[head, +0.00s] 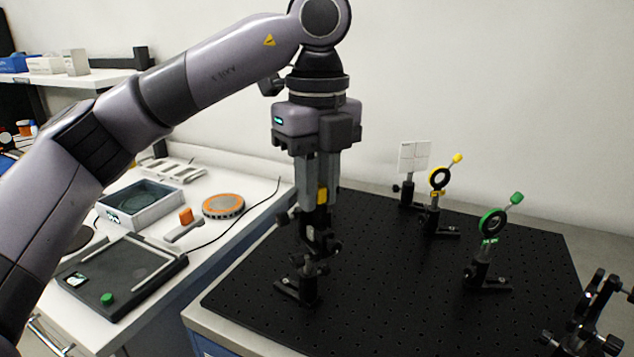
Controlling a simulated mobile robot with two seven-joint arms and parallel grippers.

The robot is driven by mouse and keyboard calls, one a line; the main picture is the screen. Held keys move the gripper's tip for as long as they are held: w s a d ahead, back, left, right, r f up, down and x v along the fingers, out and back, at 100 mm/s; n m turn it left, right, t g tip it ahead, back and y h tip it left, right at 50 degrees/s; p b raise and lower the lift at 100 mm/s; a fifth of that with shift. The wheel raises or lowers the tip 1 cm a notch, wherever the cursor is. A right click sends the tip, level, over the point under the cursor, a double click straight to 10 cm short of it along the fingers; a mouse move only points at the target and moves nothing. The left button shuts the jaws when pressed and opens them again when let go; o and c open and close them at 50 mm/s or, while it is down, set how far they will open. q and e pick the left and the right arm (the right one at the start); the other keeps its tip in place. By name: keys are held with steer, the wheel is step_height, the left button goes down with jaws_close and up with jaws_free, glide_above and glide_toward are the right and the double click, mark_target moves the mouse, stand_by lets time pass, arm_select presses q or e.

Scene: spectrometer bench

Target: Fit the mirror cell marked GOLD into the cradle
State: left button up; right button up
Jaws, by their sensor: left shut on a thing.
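My left gripper (318,190) points straight down over the left part of the black board. It is shut on a small dark piece with a yellow patch (322,195), which I take for the GOLD mirror cell; any lettering is too small to read. Directly below is a black post-mounted holder (312,268) with knobs and a flat foot, which looks like the cradle. The held piece overlaps the holder's top in the picture, so I cannot tell whether it is seated in it or just above. My right gripper is not in view.
On the perforated board (385,290) stand a yellow-marked ring mount (439,180), a green-marked ring mount (491,223), a white card (413,157) and a black mount (585,325) at lower right. A side bench holds a grey tray (140,205) and an orange-topped disc (223,206).

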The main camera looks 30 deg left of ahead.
arm_select(q)
steer(key=shift+f+b, duration=0.4)
steer(key=shift+f, duration=0.15)
steer(key=shift+r, duration=0.2)
steer(key=shift+r+p, duration=0.95)
steer(key=shift+p, duration=0.05)
steer(key=shift+a, duration=0.1)
steer(key=shift+f, duration=0.3)
steer(key=shift+f+b, duration=0.85)
steer(key=shift+r, duration=0.2)
